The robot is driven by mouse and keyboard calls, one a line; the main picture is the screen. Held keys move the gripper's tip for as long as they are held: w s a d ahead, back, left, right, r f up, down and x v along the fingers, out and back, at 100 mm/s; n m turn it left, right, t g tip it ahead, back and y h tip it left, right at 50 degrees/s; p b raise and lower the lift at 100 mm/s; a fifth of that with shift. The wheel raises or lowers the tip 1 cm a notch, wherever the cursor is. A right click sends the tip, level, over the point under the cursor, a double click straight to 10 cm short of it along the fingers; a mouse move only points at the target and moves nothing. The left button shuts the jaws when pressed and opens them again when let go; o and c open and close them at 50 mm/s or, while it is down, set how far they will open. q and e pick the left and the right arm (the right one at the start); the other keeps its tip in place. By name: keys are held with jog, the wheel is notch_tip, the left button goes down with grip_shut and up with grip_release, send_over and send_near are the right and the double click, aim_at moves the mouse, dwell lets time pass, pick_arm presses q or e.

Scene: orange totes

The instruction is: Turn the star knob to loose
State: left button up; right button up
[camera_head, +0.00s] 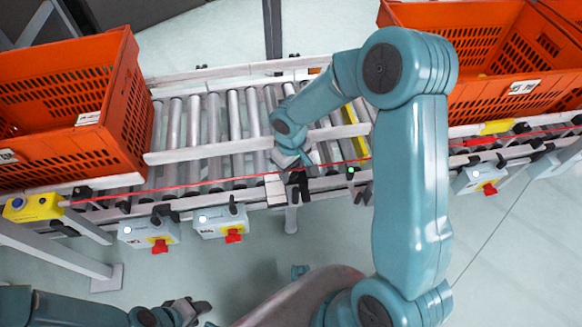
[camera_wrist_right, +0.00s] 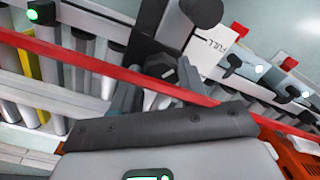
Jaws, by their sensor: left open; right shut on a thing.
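My right gripper (camera_head: 297,180) reaches down to the front rail of the roller conveyor and is shut on a dark part there, which I take to be the star knob. In the right wrist view the two grey-blue fingers (camera_wrist_right: 158,88) stand on either side of a dark piece (camera_wrist_right: 150,62). The knob's star shape and any loose or tight mark are hidden or too small to tell. My left gripper (camera_head: 188,310) is open and empty at the bottom left, away from the conveyor.
Orange totes (camera_head: 75,60) stand on the conveyor at the left and right (camera_head: 480,15). A red cord (camera_head: 225,178) runs along the front rail, passing close to my right gripper. Grey boxes with red switches (camera_head: 220,222) hang below the rail. The floor in front is clear.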

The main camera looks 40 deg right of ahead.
jog(key=shift+n, duration=0.3)
jog(key=n+p, duration=0.2)
jog(key=n, duration=0.3)
jog(key=shift+r+n, duration=0.1)
jog(key=shift+n, duration=0.3)
jog(key=n+p, duration=0.2)
jog(key=n, duration=0.3)
jog(key=shift+w+d, duration=0.1)
jog(key=n+p, duration=0.4)
jog(key=n, duration=0.2)
jog(key=shift+r+n, duration=0.1)
jog(key=shift+n, duration=0.2)
jog(key=n+p, duration=0.2)
jog(key=n, duration=0.1)
jog(key=shift+w+n+p, duration=0.1)
jog(key=shift+n+p, duration=0.55)
jog(key=shift+n, duration=0.75)
jog(key=shift+f, duration=0.2)
jog(key=o, duration=1.1)
jog(key=shift+c, duration=0.2)
